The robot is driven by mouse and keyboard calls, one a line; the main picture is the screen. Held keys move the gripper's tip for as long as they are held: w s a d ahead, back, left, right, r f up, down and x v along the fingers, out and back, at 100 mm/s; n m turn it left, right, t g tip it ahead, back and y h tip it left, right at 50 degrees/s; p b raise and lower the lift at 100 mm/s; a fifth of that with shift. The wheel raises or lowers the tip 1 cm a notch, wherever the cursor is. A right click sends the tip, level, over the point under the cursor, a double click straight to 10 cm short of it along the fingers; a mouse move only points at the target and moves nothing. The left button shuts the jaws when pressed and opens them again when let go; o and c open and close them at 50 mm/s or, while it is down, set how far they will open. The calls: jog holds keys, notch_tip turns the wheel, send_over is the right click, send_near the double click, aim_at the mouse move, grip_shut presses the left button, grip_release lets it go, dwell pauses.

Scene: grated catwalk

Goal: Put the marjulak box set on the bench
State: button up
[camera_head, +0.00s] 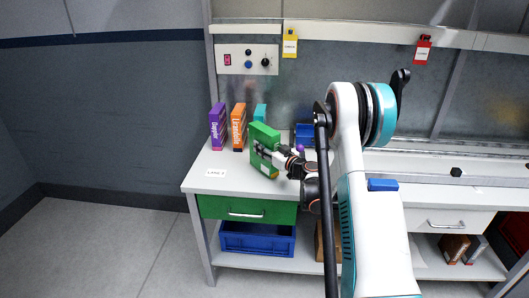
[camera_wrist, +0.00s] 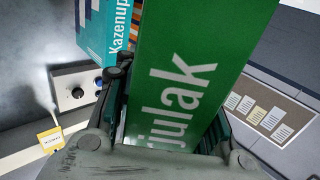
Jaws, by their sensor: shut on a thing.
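The green marjulak box (camera_head: 262,140) is in my gripper (camera_head: 282,158). In the head view it is tilted, over the left part of the white bench (camera_head: 240,182). I cannot tell whether its lower edge touches the bench top. In the wrist view the green box (camera_wrist: 195,60) fills the middle, with white letters "julak" on its side. My gripper (camera_wrist: 165,135) is shut on it there, with fingers on either side. The fingertips are partly hidden behind the box.
A purple box (camera_head: 217,127), an orange box (camera_head: 239,127) and a teal box (camera_head: 260,112) stand upright behind the green one. A blue bin (camera_head: 305,134) is behind my wrist. A control panel (camera_head: 247,59) is on the back wall. The bench's front left is clear.

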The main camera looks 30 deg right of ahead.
jog(key=shift+f, duration=0.65)
jog(key=o, duration=1.3)
jog(key=shift+f, duration=0.1)
jog(key=shift+o, duration=0.2)
jog(key=s+d+p, duration=0.2)
jog(key=s, duration=0.9)
jog(key=shift+s+d+p, duration=0.15)
jog(key=shift+s+p, duration=0.2)
jog(key=shift+s, duration=0.05)
